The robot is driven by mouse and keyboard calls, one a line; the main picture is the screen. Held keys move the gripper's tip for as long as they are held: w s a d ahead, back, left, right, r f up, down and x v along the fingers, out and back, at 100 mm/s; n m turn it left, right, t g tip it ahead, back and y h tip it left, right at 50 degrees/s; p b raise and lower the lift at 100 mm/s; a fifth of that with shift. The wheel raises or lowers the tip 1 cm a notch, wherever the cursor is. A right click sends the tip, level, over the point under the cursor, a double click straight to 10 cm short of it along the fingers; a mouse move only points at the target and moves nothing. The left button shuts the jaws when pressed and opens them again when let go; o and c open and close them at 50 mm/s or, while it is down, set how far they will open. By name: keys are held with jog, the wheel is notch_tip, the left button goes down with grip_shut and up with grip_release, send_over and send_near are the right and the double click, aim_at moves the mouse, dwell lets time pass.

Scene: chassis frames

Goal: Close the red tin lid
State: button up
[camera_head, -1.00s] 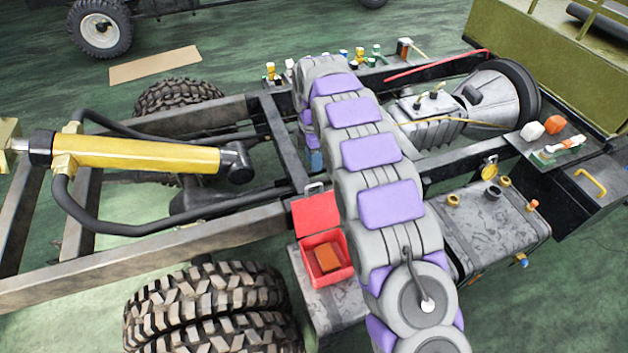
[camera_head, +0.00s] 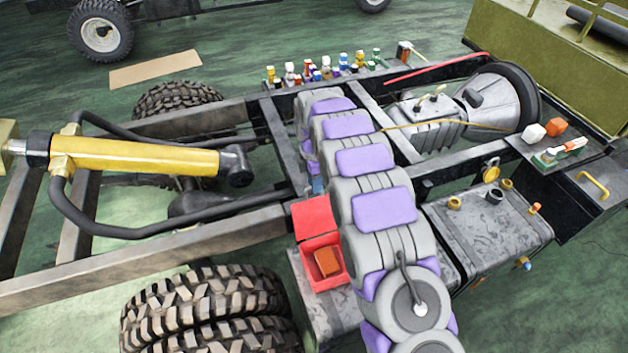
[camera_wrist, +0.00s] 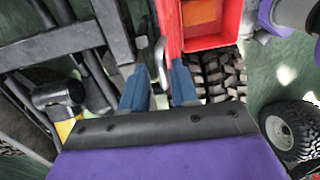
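The red tin (camera_head: 341,279) stands on a grey box beside the chassis rail with an orange-brown block (camera_head: 327,262) inside. Its red lid (camera_head: 315,219) is open, standing up at the tin's far side. In the wrist view, the tin (camera_wrist: 212,42) is at the top and the lid (camera_wrist: 169,28) shows edge-on. The lid's silver handle (camera_wrist: 161,58) lies between the two blue fingers of my gripper (camera_wrist: 160,88). The fingers are apart, with gaps visible around the handle. In the head view, my arm hides most of the gripper; a blue part shows just above the lid.
Chassis rails (camera_head: 150,258) run behind the tin, and a large tyre (camera_head: 205,305) stands to its left. A grey tank (camera_head: 490,238) with caps is at the right. Several small coloured bottles (camera_head: 315,70) stand on the far rail.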

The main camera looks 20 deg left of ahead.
grip_shut()
jog(key=shift+r, duration=0.1)
dwell(1.0)
